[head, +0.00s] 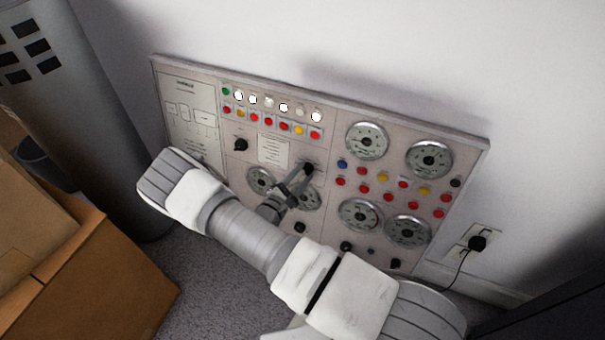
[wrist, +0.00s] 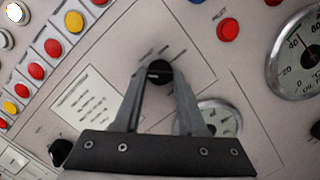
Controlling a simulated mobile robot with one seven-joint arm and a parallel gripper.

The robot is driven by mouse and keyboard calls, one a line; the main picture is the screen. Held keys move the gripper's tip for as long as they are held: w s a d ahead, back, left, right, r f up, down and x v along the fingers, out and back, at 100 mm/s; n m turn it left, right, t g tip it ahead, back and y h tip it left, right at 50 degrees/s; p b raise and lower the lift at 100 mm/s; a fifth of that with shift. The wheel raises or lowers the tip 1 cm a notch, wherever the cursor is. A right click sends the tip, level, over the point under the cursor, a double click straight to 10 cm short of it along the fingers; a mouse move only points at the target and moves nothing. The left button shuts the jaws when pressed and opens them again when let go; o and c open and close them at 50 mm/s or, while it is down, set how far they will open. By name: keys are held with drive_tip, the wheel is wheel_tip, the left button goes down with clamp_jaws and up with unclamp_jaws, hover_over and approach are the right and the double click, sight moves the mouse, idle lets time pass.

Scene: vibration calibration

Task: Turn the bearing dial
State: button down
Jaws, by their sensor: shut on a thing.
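A beige control panel (head: 340,110) leans against the wall in the head view. A black round knob (head: 309,168) sits near its middle; the wrist view shows it too (wrist: 159,69). My gripper (wrist: 160,82) reaches this knob, with one finger on each side, and is shut on it. The knob's pointer is partly hidden between the fingers. Its printed label is too small to read, so I cannot tell from text that it is the bearing dial. Another black knob (head: 241,144) sits to the upper left on the panel.
Several round gauges (head: 367,141) and rows of coloured buttons (head: 268,121) surround the knob. Cardboard boxes (head: 100,265) stand at the left, beside a grey cylinder (head: 75,110). A wall socket with a black plug (head: 477,242) is at the right.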

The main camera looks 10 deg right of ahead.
drive_tip(key=shift+w+r+m+g+p, duration=0.1)
drive_tip(key=shift+m+g+p, duration=0.35)
drive_tip(key=shift+m, duration=1.8)
drive_tip(key=shift+r+m+g+p, duration=0.15)
drive_tip(key=shift+m+g, duration=0.4)
drive_tip(key=shift+m, duration=1.7)
drive_tip(key=shift+c, duration=2.4)
unclamp_jaws()
drive_tip(key=shift+a, duration=0.1)
drive_tip(key=p+v, duration=0.2)
drive_tip(key=v, duration=1.5)
drive_tip(key=shift+s+r+p, duration=0.2)
drive_tip(key=shift+s+p, duration=0.05)
drive_tip(key=shift+p, duration=0.1)
